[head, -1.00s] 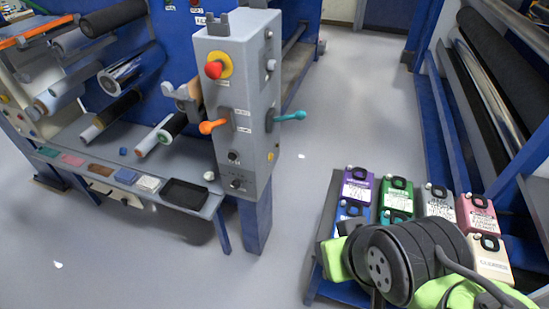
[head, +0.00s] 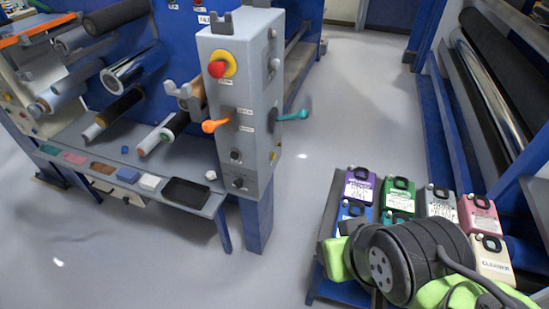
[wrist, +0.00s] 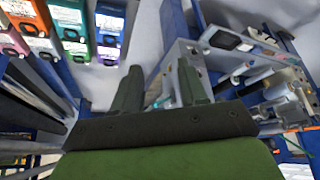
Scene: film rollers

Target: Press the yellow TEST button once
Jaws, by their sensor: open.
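The grey control box (head: 228,120) stands on a blue post left of centre in the head view. Its front has a red mushroom button (head: 217,69) on a yellow ring, an orange lever (head: 214,126) and dark knobs (head: 236,156). A small yellow-orange spot (head: 272,156) shows low on its right side, too small to identify. I cannot make out a TEST label on any button. My gripper (wrist: 160,88) is open and empty in the wrist view, with bottles and machine parts beyond it. Its fingers do not show in the head view.
Several coloured bottles (head: 441,205) stand on a blue cart beside my arm. A teal lever (head: 293,115) sticks out from the box's right side. A shelf with a black tray (head: 186,193) lies left of the box. Grey floor (head: 345,110) is open between the machines.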

